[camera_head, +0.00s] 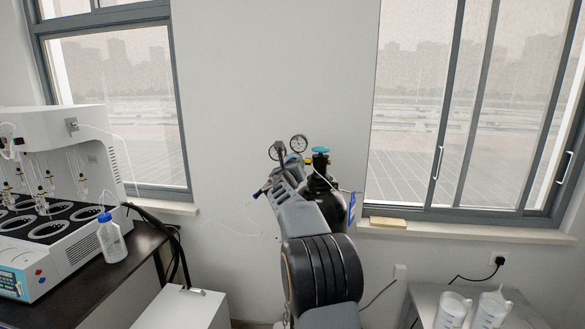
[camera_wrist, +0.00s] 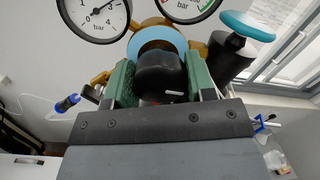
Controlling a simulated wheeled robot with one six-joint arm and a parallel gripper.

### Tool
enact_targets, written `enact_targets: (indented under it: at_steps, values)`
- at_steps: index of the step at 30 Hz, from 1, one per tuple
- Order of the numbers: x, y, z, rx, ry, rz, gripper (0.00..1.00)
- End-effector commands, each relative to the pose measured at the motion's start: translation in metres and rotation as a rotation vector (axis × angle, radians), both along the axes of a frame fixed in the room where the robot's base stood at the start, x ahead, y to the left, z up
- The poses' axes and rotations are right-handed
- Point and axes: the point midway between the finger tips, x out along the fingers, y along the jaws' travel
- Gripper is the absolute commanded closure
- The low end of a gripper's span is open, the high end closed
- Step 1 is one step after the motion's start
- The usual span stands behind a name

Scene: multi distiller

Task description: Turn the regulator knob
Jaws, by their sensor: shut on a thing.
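The black regulator knob (camera_wrist: 162,78) is in the middle of the wrist view, between the two green-padded fingers of my gripper (camera_wrist: 160,82). The fingers are shut on the knob from its left and right sides. A white mark shows low on the knob. Behind it are a light blue ring (camera_wrist: 158,44) and the brass regulator body (camera_wrist: 97,77). In the head view my gripper (camera_head: 283,176) is at the regulator by the dark gas cylinder (camera_head: 320,182), and my arm hides the knob there.
Two pressure gauges sit above the knob, a left one (camera_wrist: 93,14) and a right one (camera_wrist: 190,5). A blue valve handwheel (camera_wrist: 248,24) stands close at the right. A blue-handled valve (camera_wrist: 67,103) is at the left. A bench with a distiller (camera_head: 60,190) is at the left.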

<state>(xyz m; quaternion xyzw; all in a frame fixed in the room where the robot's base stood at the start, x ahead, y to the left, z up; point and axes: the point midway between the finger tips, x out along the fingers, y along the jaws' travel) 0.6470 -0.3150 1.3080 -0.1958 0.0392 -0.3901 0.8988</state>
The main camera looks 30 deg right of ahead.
Motion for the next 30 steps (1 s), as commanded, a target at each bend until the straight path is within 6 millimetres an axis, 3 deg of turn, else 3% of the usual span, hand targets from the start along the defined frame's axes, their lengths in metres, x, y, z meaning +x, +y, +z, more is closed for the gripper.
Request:
enact_targets:
  at_steps: [7,8,15,24,30]
  values:
    - [0.0,0.0,-0.001,0.002,0.001,0.0,0.73]
    - [0.0,0.0,-0.001,0.002,0.001,0.0,0.47]
    - [0.0,0.0,-0.001,0.002,0.0,0.001,0.24]
    - [-0.002,0.002,-0.001,0.001,-0.001,0.0,0.24]
    - [-0.021,0.022,-0.005,0.001,-0.003,0.003,0.24]
